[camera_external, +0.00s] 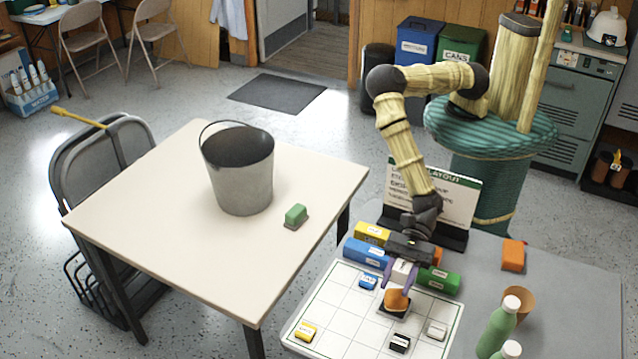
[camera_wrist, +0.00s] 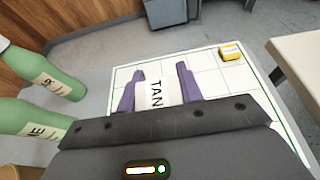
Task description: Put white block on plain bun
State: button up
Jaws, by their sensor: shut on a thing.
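My gripper (camera_external: 398,288) points down over the white gridded board (camera_external: 337,300), its purple fingers around an orange-tan piece (camera_external: 396,299). In the wrist view a white face lettered "TAN" (camera_wrist: 156,94) shows between the fingers, and I take it for the label of this piece. A dark patch lies directly under the piece; I cannot tell whether they touch. A small white block (camera_external: 437,330) with a label lies on the board, right of and nearer the camera than the gripper. I cannot pick out a plain bun for certain.
Small blue, yellow (camera_external: 305,332) and black (camera_external: 400,342) blocks lie on the board. Green bottles (camera_external: 498,325) and a tan cup (camera_external: 518,302) stand to the right.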

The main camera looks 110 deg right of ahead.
aim_at(393, 305)
jog(key=shift+f, duration=0.9)
jog(key=shift+f+p, duration=0.3)
jog(key=shift+f, duration=1.6)
jog(key=shift+f, duration=0.2)
jog(key=o, duration=1)
jog(key=shift+r, duration=0.1)
jog(key=shift+r, duration=0.2)
jog(key=shift+b+v, duration=0.65)
jog(key=shift+v, duration=3.1)
